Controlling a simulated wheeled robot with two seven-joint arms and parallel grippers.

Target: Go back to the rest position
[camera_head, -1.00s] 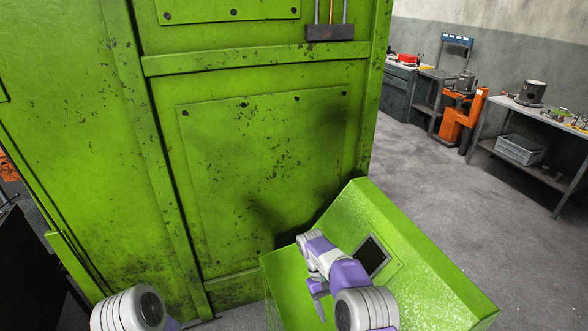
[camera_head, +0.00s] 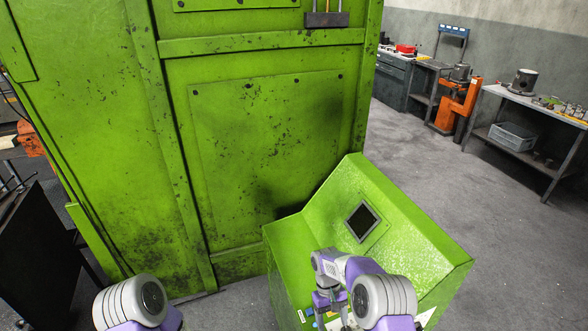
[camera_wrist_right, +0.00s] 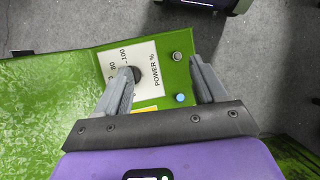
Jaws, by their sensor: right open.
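My right gripper (camera_head: 328,304) hangs over the front of the green control console (camera_head: 400,228). In the right wrist view, its jaws (camera_wrist_right: 162,76) are apart with nothing held between them. Below the jaws is the console's panel, with a white "POWER %" label (camera_wrist_right: 144,62), a dark knob (camera_wrist_right: 138,74), a grey button (camera_wrist_right: 177,56) and a blue button (camera_wrist_right: 180,98). The left-hand finger overlaps the knob in the picture; I cannot tell whether they touch. My left arm shows at the lower left of the head view, but its gripper is outside the picture.
The tall green press (camera_head: 265,150) stands directly behind the console, which has a dark screen (camera_head: 362,222). Workbenches (camera_head: 520,108) and an orange machine (camera_head: 458,103) stand at the far right. A dark panel (camera_head: 45,255) stands at the left. The grey floor (camera_head: 480,200) right of the console is clear.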

